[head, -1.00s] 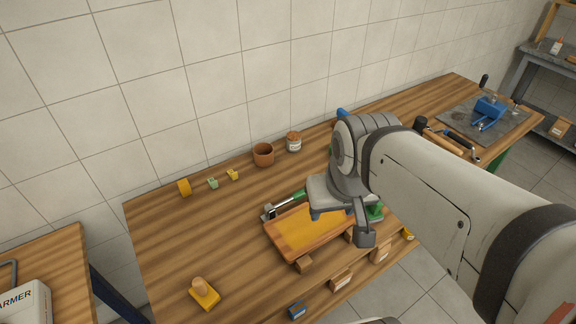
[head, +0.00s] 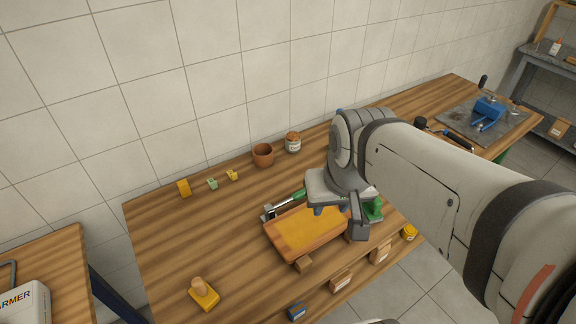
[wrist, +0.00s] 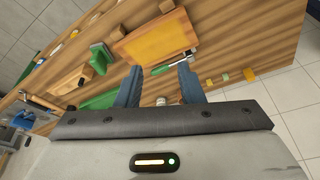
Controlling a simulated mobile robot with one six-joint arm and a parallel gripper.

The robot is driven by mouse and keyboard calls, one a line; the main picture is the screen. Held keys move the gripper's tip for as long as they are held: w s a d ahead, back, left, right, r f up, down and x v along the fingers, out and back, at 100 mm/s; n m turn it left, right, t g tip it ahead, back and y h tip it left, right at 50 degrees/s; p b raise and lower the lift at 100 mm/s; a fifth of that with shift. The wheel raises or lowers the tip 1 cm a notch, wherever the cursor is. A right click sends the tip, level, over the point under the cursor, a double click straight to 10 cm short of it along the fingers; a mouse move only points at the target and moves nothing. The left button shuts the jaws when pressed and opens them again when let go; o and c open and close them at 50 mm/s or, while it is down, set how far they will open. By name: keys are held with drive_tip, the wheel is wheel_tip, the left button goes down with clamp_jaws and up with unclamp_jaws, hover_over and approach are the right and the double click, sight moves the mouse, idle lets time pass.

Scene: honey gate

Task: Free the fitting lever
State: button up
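A metal lever with a green grip (head: 286,201) lies along the far left edge of a wooden tray (head: 296,258) with a golden-yellow inside. The lever also shows in the wrist view (wrist: 168,66), beside the tray (wrist: 128,50). I cannot tell what holds the lever. My gripper (head: 337,216) hangs over the right part of the tray and hides some of it. In the wrist view, the two blue fingers of my gripper (wrist: 160,82) stand apart with nothing between them, on either side of the green grip in the picture. I see no contact with the lever.
A green part (head: 374,211) sits right of the tray, partly behind my gripper. A brown mug (head: 263,155) and a jar (head: 293,143) stand behind. Small labelled boxes (head: 341,281) line the front edge. A knobbed yellow block (head: 204,293) is front left. The bench's left side is mostly clear.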

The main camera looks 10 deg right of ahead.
drive_tip(key=w+f+m+b, duration=0.2)
drive_tip(key=w+f+m, duration=0.15)
drive_tip(key=w, duration=0.45)
drive_tip(key=m+g+b, duration=0.1)
drive_tip(key=m+b, duration=0.4)
drive_tip(key=m, duration=0.5)
hover_over(301, 192)
drive_tip(key=s, duration=0.2)
drive_tip(key=s+x, duration=0.2)
drive_tip(key=x, duration=0.8)
drive_tip(key=s+f+x, duration=0.1)
drive_tip(key=s+x, duration=0.1)
drive_tip(key=x, duration=0.7)
drive_tip(key=shift+n+y, duration=0.25)
drive_tip(key=shift+y, duration=0.15)
drive_tip(key=x, duration=0.3)
drive_tip(key=p+x, duration=0.1)
drive_tip(key=x, duration=0.3)
drive_tip(key=shift+w+d, duration=0.2)
drive_tip(key=shift+d, duration=0.1)
clamp_jaws()
